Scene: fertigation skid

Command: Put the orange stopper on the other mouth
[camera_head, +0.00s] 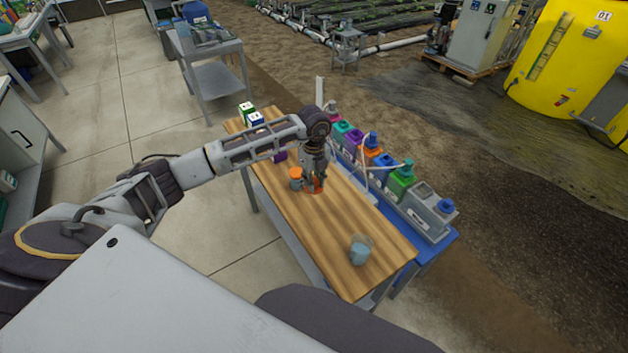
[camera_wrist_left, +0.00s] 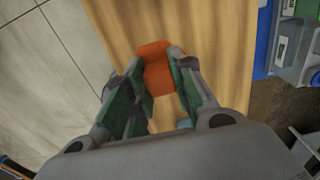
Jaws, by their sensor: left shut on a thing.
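My left gripper (camera_head: 314,182) points down over the middle of the wooden table. It is shut on an orange piece (camera_head: 319,187), which appears to be the orange stopper; the fingers partly hide it. In the left wrist view the orange piece (camera_wrist_left: 156,66) shows between and beyond the fingertips (camera_wrist_left: 160,85). A small grey vessel with an orange top (camera_head: 296,173) stands just left of the gripper. A pale blue-grey vessel (camera_head: 359,254) stands near the table's front right end. I cannot make out the mouths clearly. My right gripper is not in view.
The wooden table (camera_head: 345,225) is clear between the gripper and the pale vessel. A row of coloured containers stands on the blue bench (camera_head: 436,242) along the right side. White and green boxes (camera_head: 247,112) and a purple item (camera_head: 280,157) lie towards the far end.

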